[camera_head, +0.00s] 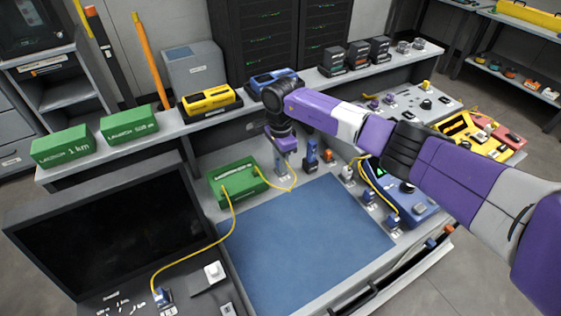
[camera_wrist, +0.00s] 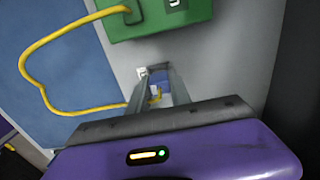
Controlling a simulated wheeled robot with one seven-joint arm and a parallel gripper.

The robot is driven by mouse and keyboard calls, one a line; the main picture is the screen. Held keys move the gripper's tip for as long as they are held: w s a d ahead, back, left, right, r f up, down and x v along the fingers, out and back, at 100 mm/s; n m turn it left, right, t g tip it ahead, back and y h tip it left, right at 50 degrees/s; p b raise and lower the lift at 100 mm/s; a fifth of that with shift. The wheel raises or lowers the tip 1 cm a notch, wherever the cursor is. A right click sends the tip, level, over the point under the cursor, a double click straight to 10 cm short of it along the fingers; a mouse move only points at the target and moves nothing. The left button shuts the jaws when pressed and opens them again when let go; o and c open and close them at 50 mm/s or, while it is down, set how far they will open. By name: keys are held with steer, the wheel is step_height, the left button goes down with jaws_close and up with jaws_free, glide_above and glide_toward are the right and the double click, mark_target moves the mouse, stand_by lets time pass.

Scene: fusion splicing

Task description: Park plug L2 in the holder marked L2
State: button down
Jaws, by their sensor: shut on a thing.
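My gripper (camera_head: 283,150) points down behind the blue mat, beside the green box. In the wrist view its fingers (camera_wrist: 157,95) are shut on a small blue and white plug (camera_wrist: 156,97) with a yellow cable. I take this for plug L2, but no marking on it is readable. The yellow cable (camera_head: 293,184) loops from the green box (camera_head: 238,184) to the plug. A grey holder (camera_head: 282,168) stands right under my gripper. A small white label (camera_wrist: 142,73) shows beside the fingers; its text is too small to read. Whether the plug sits in the holder is hidden.
A second yellow cable (camera_head: 210,247) runs to a plug (camera_head: 161,297) at the front left. Blue holders or plugs (camera_head: 311,155) and a blue device (camera_head: 408,199) stand to the right. The blue mat (camera_head: 300,245) is clear. A raised shelf (camera_head: 235,112) runs behind.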

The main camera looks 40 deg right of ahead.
steer(key=shift+f+b, duration=0.35)
steer(key=shift+f, duration=0.15)
steer(key=c, duration=1.1)
jaws_free()
step_height(320, 180, up, 8)
steer(key=shift+f+b, duration=0.1)
steer(key=shift+b, duration=0.2)
